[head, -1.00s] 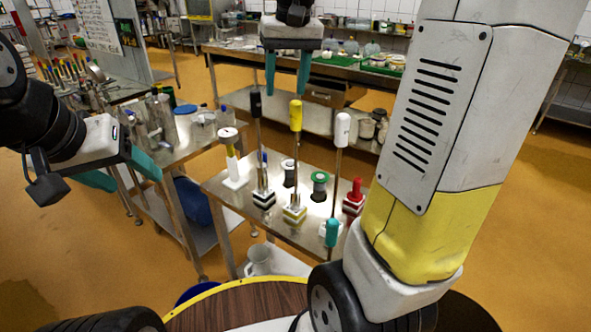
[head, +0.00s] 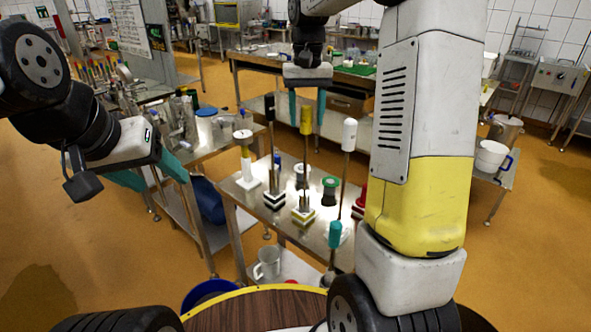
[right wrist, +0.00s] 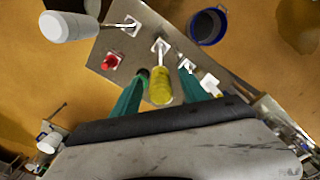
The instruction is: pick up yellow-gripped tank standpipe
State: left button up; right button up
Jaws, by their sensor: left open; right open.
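The tank standpipe with the yellow grip (head: 306,118) stands upright on the small steel table, on a yellow, white and dark block base (head: 303,214). My right gripper (head: 307,112) is open, pointing down, and its two teal fingers show on either side of the yellow grip. In the right wrist view the yellow grip (right wrist: 160,87) lies between the open fingers (right wrist: 160,98), with no clear contact. My left gripper (head: 152,176) is open and empty at the left, away from the standpipe; its fingers are partly hidden.
A black-gripped standpipe (head: 269,108) stands close left and a white-gripped one (head: 349,135) to the right. A red piece (right wrist: 111,61) stands on the table (right wrist: 100,45).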

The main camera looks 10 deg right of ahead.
jog(key=shift+f, duration=0.45)
jog(key=shift+c, duration=0.2)
grip_shut()
dwell(0.9)
